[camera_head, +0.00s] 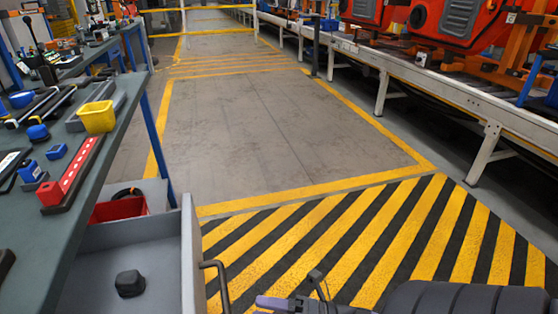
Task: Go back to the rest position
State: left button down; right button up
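A part of my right arm, dark and ribbed, lies along the bottom right edge. At its left end is a grey and purple piece that looks like part of my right gripper (285,303). It is cut off by the bottom edge, so its fingers cannot be made out, and I see nothing held in it. It shows over the yellow and black striped floor (330,235), right of the drawer handle (215,280). My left gripper is not in view.
At left a workbench (112,150) holds a yellow bin (97,116), a red block (80,172) and tools. Below, an open grey drawer (140,232) holds a black object (130,283). A conveyor (440,82) runs along the right. The floor between (270,130) is clear.

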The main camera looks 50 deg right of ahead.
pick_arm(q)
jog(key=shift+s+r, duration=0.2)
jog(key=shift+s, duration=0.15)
pick_arm(e)
jog(key=v, duration=0.2)
jog(key=shift+s+d, duration=0.15)
jog(key=shift+s, duration=0.05)
